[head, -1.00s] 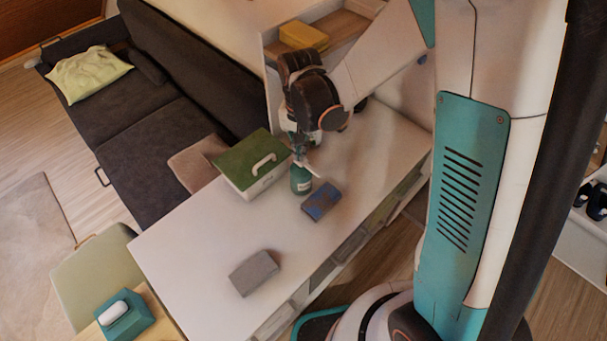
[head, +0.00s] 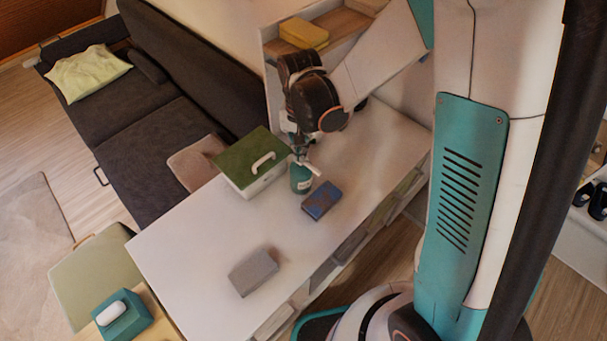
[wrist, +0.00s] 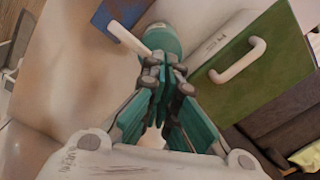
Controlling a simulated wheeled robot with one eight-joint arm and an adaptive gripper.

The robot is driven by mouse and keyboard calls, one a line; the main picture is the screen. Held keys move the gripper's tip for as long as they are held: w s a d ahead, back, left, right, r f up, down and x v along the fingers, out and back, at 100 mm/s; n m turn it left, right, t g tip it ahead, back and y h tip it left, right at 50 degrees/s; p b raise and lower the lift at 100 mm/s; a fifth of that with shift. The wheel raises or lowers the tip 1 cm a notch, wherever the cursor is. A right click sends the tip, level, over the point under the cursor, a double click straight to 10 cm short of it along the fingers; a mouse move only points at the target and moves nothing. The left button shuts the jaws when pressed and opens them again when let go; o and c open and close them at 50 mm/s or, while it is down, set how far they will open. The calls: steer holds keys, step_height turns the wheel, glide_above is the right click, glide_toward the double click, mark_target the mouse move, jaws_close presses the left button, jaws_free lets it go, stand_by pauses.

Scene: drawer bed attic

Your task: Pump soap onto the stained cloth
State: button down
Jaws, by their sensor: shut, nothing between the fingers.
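The soap bottle (head: 301,181), green with a white spout, stands upright on the white desk; the wrist view also shows its green body (wrist: 163,39) and spout (wrist: 129,39). The blue cloth (head: 320,200) with brownish stains lies flat just in front of the bottle, to its right, and its edge shows in the wrist view (wrist: 121,17). The spout points toward the cloth side. My gripper (head: 301,157) is shut and empty, directly above the bottle's top. Its teal fingertips (wrist: 167,72) hide the pump head, so I cannot tell whether they touch it. No soap is visible on the cloth.
A green-lidded box (head: 249,163) with a white handle stands close left of the bottle. A grey block (head: 253,272) lies on the near part of the desk (head: 195,255). A shelf with a yellow item (head: 303,35) stands behind my arm. The desk's middle is clear.

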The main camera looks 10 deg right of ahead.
steer(key=shift+f+b, duration=0.85)
steer(key=shift+f, duration=0.2)
steer(key=shift+r, duration=0.2)
steer(key=shift+r+p, duration=0.95)
steer(key=shift+r, duration=0.5)
steer(key=shift+f, duration=0.15)
